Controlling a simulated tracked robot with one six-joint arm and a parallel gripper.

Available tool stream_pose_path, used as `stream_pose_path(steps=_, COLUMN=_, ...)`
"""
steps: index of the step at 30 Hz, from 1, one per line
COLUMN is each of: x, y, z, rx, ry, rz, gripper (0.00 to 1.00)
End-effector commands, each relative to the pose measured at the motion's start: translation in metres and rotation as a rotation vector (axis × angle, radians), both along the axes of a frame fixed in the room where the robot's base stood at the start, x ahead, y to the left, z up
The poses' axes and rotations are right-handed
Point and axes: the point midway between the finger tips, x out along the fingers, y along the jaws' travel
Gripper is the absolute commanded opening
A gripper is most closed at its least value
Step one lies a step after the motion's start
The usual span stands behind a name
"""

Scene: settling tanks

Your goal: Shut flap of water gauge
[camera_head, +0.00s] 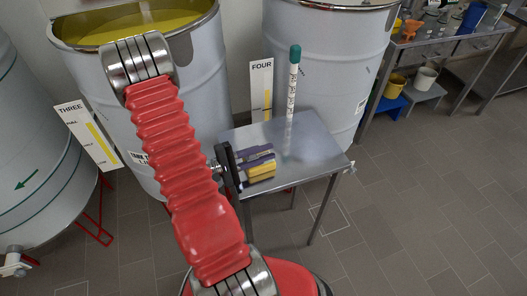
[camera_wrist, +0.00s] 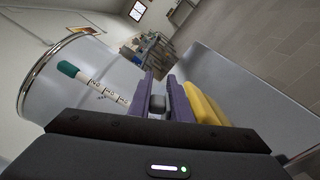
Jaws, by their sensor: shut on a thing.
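My gripper (camera_head: 257,160) is low over the metal side table, with its purple fingers pointing right. In the wrist view, my gripper (camera_wrist: 160,78) is shut on a small dark grey block (camera_wrist: 157,103) between the fingers. A yellow thing (camera_head: 262,170) lies along the near finger. It also shows in the wrist view (camera_wrist: 203,103), just right of the right finger. It may be the water gauge's body, and the grey block may be part of it; I cannot tell for sure. No flap can be made out, and the fingers hide much of it.
A white marked tube with a green cap (camera_head: 292,80) stands upright on the metal side table (camera_head: 310,150), behind my gripper. Large tanks (camera_head: 325,60) stand behind, with signs THREE (camera_head: 88,134) and FOUR (camera_head: 261,90). The table's right part is bare. Floor is free to the right.

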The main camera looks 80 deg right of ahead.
Motion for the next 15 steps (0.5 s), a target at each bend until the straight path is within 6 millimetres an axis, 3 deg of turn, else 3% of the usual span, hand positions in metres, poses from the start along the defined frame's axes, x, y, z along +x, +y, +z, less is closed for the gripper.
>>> stream_pose_path(steps=7, x=0.0000, y=0.0000, z=0.0001, rx=0.000, ry=0.000, rz=0.000, gripper=0.00)
stream_pose_path(steps=8, x=0.0000, y=0.0000, z=0.0001, rx=0.001, ry=0.001, rz=0.000, gripper=0.20)
stream_pose_path(steps=15, x=-0.0001, y=0.0001, z=0.0000, rx=0.001, ry=0.001, rz=0.000, gripper=0.33)
